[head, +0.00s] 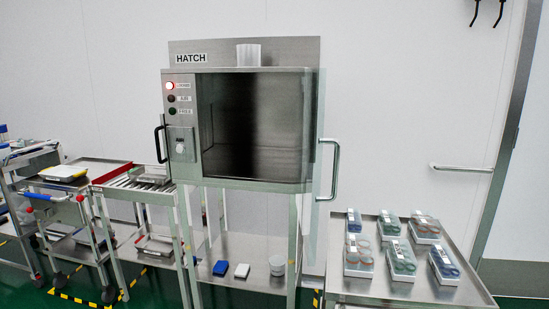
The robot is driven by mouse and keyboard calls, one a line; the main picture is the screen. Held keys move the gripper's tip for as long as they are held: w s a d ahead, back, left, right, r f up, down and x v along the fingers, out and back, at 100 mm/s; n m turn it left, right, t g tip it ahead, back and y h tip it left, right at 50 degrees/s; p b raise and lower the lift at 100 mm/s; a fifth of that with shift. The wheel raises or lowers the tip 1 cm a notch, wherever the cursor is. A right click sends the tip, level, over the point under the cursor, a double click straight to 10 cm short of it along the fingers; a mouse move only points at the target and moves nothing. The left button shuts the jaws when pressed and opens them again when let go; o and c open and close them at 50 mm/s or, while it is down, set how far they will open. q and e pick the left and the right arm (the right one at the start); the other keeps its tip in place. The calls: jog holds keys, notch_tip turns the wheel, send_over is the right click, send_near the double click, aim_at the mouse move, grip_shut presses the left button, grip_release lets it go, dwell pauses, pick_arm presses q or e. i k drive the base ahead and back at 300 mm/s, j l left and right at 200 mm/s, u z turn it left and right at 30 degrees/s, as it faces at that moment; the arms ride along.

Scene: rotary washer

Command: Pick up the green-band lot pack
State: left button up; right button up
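Several lot packs stand in two rows on the steel table at the right. Each has a pale base and round-topped items under a clear cover. The front middle pack (401,262) looks green, and so does the back middle pack (389,224). The front right pack (444,265) and the back left pack (354,221) look blue. The front left pack (358,257) and the back right pack (425,228) look reddish-brown. The bands are too small to tell for certain. Neither of my grippers is in view.
The steel table (385,289) has bare room at its front. A cabinet marked HATCH (181,141) stands open, with a red lamp (170,86) lit. A roller conveyor (121,182) and carts (45,190) stand left. A clear door with a handle (336,170) sticks out near the table.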

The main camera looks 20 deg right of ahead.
aim_at(389, 225)
jog(key=k+l, duration=0.1)
jog(key=l, duration=1.65)
